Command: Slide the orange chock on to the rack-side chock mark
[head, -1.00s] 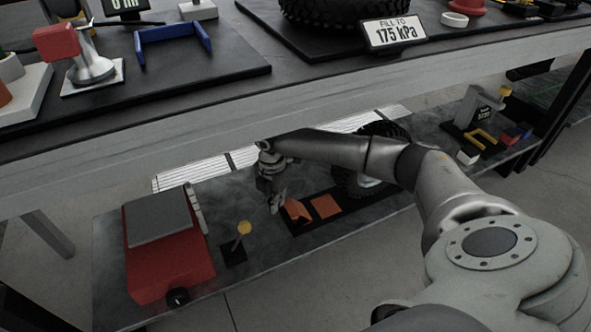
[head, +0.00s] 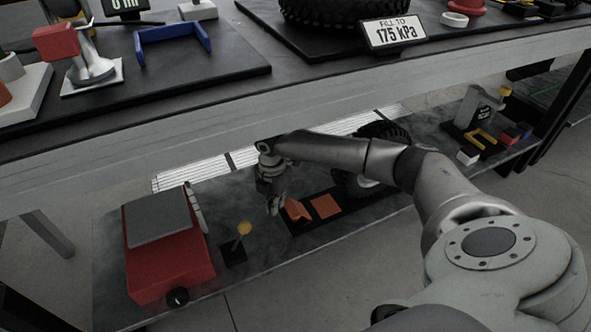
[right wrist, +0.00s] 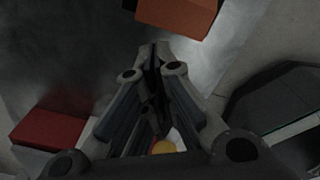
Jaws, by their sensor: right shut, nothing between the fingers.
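The orange chock (head: 297,209), a small wedge, sits at the left part of a dark strip on the low shelf. A flat orange square mark (head: 325,206) lies just to its right on the same strip. My right gripper (head: 274,208) points down just left of the chock, and its fingers are shut with nothing between them. In the right wrist view the shut fingertips (right wrist: 158,52) are just below the chock (right wrist: 178,14), which is cut off by the top edge. I cannot tell whether they touch it. My left gripper is not in view.
A red box-like machine (head: 168,255) and a yellow-knobbed post (head: 243,230) stand left of the gripper. A wheel (head: 350,183) stands behind the strip, partly hidden by my arm. The upper bench edge (head: 215,135) overhangs the shelf.

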